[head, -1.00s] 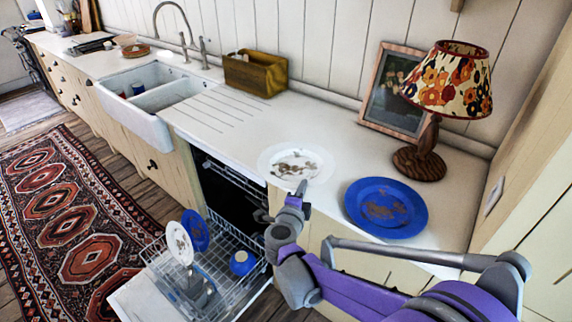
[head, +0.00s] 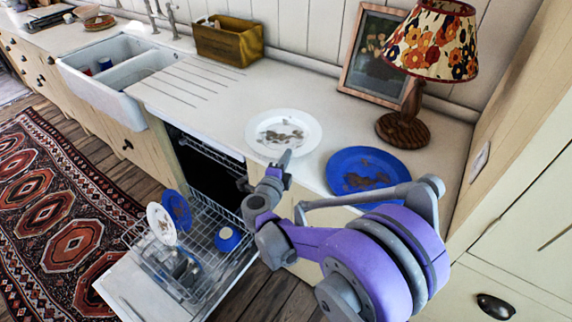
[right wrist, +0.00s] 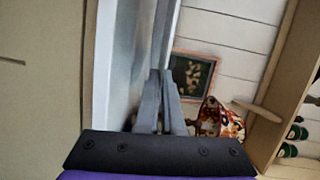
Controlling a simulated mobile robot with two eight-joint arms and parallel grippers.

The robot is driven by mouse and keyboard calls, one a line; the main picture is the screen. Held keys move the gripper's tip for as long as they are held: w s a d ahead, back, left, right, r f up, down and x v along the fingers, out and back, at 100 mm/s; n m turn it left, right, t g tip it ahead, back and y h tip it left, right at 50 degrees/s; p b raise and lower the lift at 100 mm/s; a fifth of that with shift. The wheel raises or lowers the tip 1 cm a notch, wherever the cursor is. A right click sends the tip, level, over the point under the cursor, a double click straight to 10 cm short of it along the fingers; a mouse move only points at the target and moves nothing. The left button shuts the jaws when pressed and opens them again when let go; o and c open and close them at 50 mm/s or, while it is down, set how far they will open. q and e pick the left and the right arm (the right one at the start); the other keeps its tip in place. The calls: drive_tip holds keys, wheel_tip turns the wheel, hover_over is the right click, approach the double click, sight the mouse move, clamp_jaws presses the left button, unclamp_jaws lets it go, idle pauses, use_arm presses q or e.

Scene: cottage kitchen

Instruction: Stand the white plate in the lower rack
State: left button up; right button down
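A white plate (head: 258,139) with brown food remains lies flat on the counter, near its front edge. My right gripper (head: 285,158) is at the counter's front edge, its tip overlapping the plate's front rim in the head view; I cannot tell whether it touches. In the right wrist view its fingers (right wrist: 161,76) come together at the tips, with nothing seen between them. The lower rack (head: 207,255) is pulled out over the open dishwasher door. Another white plate (head: 161,223) stands in it, beside a blue plate (head: 177,210). My left gripper is out of view.
A soiled blue plate (head: 340,160) lies right of the white plate. A lamp (head: 405,128) and a picture frame (head: 350,85) stand behind it. The rack also holds a blue bowl (head: 228,239). A wooden box (head: 230,42) stands at the back; the counter in front is clear.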

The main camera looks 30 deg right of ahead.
drive_tip(key=shift+f, duration=1.45)
drive_tip(key=shift+f+b, duration=0.15)
drive_tip(key=shift+b, duration=0.15)
drive_tip(key=c, duration=1.4)
unclamp_jaws()
drive_tip(key=shift+o, duration=0.4)
